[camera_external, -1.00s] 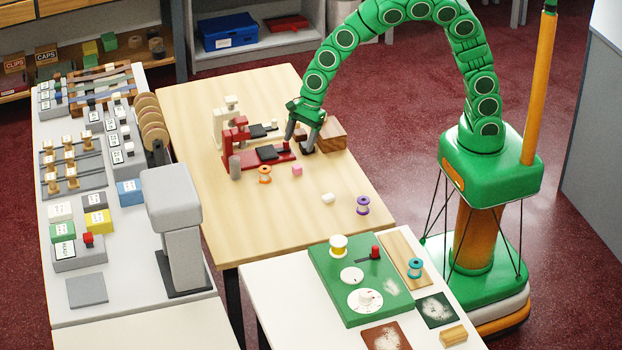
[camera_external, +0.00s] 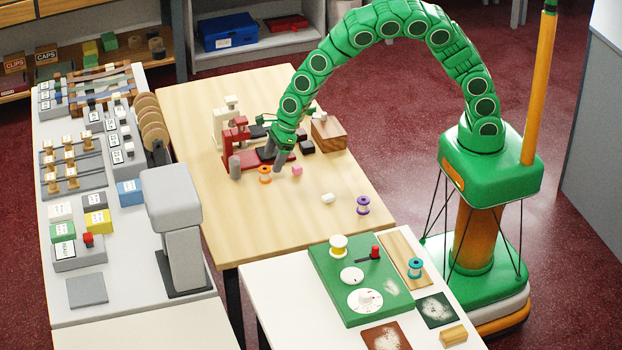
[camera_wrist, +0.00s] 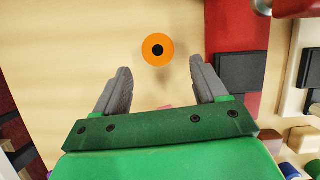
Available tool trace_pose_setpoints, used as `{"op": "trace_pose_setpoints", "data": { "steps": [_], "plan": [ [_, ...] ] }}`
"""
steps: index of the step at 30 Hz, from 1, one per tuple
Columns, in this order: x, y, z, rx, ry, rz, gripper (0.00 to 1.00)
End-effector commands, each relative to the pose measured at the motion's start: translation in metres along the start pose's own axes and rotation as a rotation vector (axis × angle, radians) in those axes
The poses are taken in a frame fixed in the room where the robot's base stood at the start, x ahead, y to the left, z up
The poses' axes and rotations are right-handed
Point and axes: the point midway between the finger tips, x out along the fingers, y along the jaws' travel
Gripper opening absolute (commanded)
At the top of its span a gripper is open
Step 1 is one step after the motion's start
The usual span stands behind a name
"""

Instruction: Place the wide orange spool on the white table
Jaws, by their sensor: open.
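The orange spool (camera_external: 265,174) stands upright on the wooden table, in front of the red clamp-like device. In the wrist view the spool (camera_wrist: 158,50) shows from above as an orange disc with a dark centre hole, just beyond and between my fingertips. My gripper (camera_external: 275,160) is open and empty, just above and behind the spool; both grey fingers (camera_wrist: 160,75) are apart and do not touch it. A white table (camera_external: 262,268) stands at the front, carrying a green board.
The green board (camera_external: 330,290) fills much of the white table.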

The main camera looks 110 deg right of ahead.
Motion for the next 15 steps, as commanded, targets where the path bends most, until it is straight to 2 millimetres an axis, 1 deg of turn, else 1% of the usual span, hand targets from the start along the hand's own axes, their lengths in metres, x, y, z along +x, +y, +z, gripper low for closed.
{"op": "trace_pose_setpoints", "data": {
  "steps": [4, 8, 15],
  "plan": [
    [0.005, 0.000, 0.002, -0.001, 0.000, 0.000, 0.72],
    [0.014, 0.000, 0.005, -0.001, 0.000, 0.000, 0.72],
    [0.037, 0.001, 0.012, -0.001, 0.001, 0.001, 0.72]
  ]
}}
